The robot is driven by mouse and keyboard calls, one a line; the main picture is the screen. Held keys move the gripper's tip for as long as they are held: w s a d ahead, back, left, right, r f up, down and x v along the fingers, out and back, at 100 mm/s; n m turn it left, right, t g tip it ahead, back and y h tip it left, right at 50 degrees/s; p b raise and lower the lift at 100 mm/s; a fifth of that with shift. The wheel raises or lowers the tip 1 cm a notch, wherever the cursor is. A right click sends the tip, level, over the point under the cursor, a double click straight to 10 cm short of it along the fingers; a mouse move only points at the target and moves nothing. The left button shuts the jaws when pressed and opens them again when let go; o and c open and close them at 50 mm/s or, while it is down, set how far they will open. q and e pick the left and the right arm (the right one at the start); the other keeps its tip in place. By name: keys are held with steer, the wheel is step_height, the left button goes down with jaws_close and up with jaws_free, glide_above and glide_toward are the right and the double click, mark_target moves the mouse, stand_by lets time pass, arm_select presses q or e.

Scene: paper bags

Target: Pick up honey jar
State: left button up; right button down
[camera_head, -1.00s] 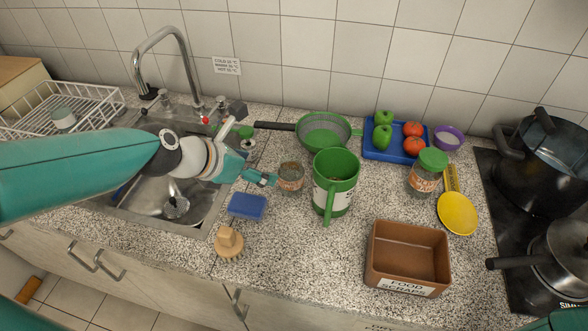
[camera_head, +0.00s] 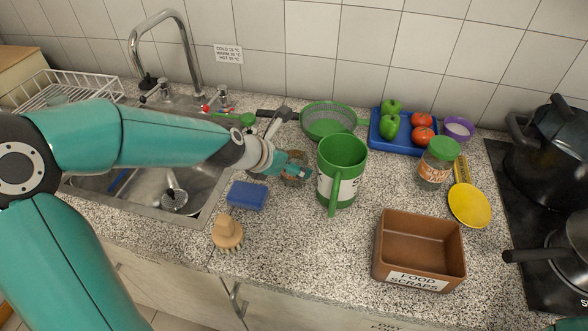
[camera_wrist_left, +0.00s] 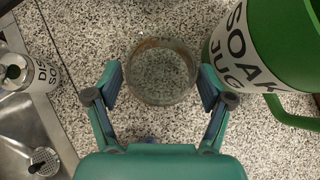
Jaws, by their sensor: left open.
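A small round glass jar (camera_head: 296,181), which I take for the honey jar, stands on the speckled counter just left of the green soak jug. My left gripper (camera_head: 291,165) is at the jar and partly hides it in the head view. In the left wrist view the jar (camera_wrist_left: 160,72) appears between the two spread fingertips of the open left gripper (camera_wrist_left: 161,92). Gaps show between the fingers and the glass on both sides. The jar looks clear with a brownish rim, and its label is not readable. My right gripper is not in view.
The green soak jug (camera_head: 342,168) stands close on the jar's right. A green strainer (camera_head: 328,120) lies behind. The sink (camera_head: 192,216) and blue sponge (camera_head: 247,195) are to the left. A brown food scraps bin (camera_head: 420,250) and a green-lidded jar (camera_head: 436,165) are to the right.

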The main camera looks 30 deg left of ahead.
arm_select(q)
steer(key=shift+w+d+f, duration=0.15)
steer(key=shift+w+f, duration=0.3)
steer(key=shift+f, duration=0.05)
steer(key=shift+r, duration=0.1)
steer(key=c, duration=1)
